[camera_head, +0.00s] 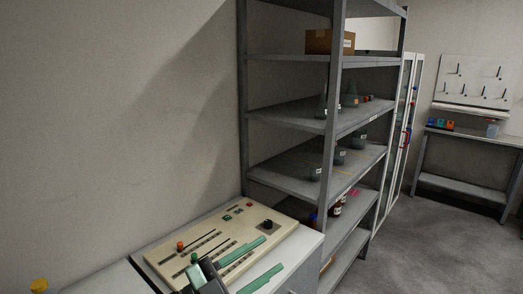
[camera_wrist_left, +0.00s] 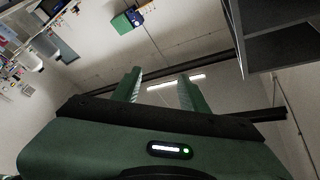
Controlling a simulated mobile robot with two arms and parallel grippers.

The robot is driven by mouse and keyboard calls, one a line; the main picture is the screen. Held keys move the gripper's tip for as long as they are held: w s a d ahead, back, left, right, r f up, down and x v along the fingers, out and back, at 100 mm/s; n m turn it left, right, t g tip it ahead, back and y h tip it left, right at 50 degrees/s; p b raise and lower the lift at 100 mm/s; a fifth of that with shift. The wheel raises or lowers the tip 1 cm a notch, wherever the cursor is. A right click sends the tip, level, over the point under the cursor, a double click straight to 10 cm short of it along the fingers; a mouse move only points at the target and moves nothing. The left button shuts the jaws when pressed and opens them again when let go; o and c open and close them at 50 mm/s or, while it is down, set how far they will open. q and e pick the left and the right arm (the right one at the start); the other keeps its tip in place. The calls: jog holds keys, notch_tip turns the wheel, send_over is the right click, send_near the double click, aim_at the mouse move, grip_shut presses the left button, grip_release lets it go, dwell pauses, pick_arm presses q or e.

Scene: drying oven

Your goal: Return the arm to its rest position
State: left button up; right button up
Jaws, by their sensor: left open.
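My left gripper (camera_head: 274,252) shows at the bottom centre of the head view, with two green fingers spread apart and nothing between them. It is in front of or over a beige panel with knobs and slots (camera_head: 212,240); I cannot tell the gap between them. In the left wrist view the same gripper (camera_wrist_left: 160,75) points up toward the ceiling, its fingers apart and empty. My right gripper is in neither view.
A grey metal shelf rack (camera_head: 336,130) stands just beyond the panel, holding flasks, bottles and a cardboard box (camera_head: 328,42). A glass-door cabinet (camera_head: 404,125) and a workbench (camera_head: 470,137) with a pegboard (camera_head: 476,80) are farther right. The floor (camera_head: 440,235) at right is clear.

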pick_arm(q)
jog(key=w+a+f+n+t+y, duration=0.2)
jog(key=a+f+n+t+y, duration=0.1)
jog(key=a+n+t+y, duration=0.3)
jog(key=w+a+f+n+t+y, duration=0.2)
jog(key=a+n+t+y, duration=0.1)
jog(key=a+n+y, duration=0.4)
jog(key=s+a+f+n+g+y, duration=0.4)
jog(key=a+f+n+y, duration=0.15)
jog(key=f, duration=0.45)
jog(key=s+a+f+g, duration=0.1)
jog(key=s+f+g, duration=0.5)
jog(key=s+f, duration=0.45)
jog(key=s+a+f+g, duration=0.1)
jog(key=s+f+g, duration=0.55)
jog(key=s, duration=0.75)
notch_tip(320, 180, down, 27)
jog(key=s, duration=0.2)
jog(key=s+a+f+g, duration=0.2)
jog(key=s+f, duration=1.3)
jog(key=s, duration=0.1)
jog(key=shift+a+f+m, duration=0.15)
jog(key=shift+a+m, duration=0.25)
jog(key=shift+m, duration=0.05)
